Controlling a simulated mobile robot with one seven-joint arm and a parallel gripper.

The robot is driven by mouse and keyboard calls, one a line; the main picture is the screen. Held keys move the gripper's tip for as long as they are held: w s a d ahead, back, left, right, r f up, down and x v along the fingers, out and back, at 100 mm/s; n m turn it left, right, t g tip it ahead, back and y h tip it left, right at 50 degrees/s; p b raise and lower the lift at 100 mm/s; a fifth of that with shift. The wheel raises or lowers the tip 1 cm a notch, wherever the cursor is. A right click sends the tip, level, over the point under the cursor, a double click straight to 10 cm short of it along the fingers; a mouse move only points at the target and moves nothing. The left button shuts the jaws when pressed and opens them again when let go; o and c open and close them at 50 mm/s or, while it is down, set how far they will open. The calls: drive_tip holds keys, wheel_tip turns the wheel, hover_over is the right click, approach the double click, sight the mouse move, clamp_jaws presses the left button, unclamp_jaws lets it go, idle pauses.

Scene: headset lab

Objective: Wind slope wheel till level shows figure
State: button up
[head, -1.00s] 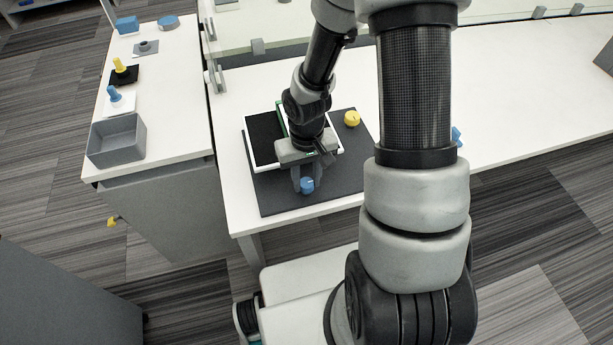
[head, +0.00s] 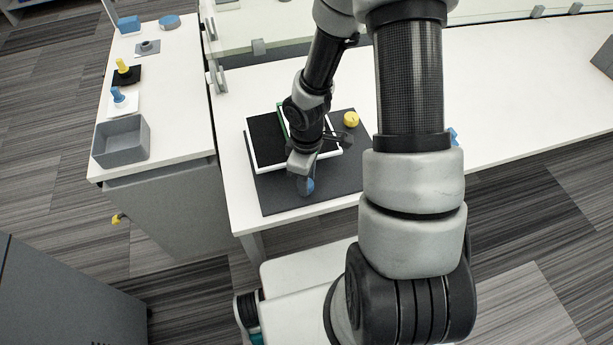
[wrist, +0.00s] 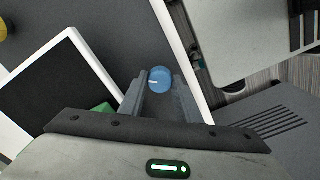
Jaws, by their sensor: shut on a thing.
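A blue knob (head: 308,186) with a white mark, which looks like the slope wheel, sits at the front of a dark grey mat (head: 275,200). My gripper (head: 304,184) points down and is shut on this knob. In the wrist view the blue knob (wrist: 159,78) shows between the fingertips (wrist: 160,88), its white mark pointing left. Behind it lies a white-framed black board (head: 264,140) with a green edge strip (head: 281,120), partly hidden by my arm. No level figure is readable in either view.
A yellow knob (head: 351,119) stands at the mat's back right. The left side bench (head: 180,120) holds a grey bin (head: 121,140), blue and yellow pegs and small blocks. A clear screen runs along the back. The table's right part is mostly free.

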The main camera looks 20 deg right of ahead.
drive_tip(key=shift+n, duration=0.9)
drive_tip(key=o, duration=1.1)
drive_tip(key=shift+c, duration=0.2)
wheel_tip(320, 180, up, 18)
drive_tip(key=p, duration=0.5)
drive_tip(key=shift+f+p, duration=0.25)
drive_tip(key=shift+p, duration=0.1)
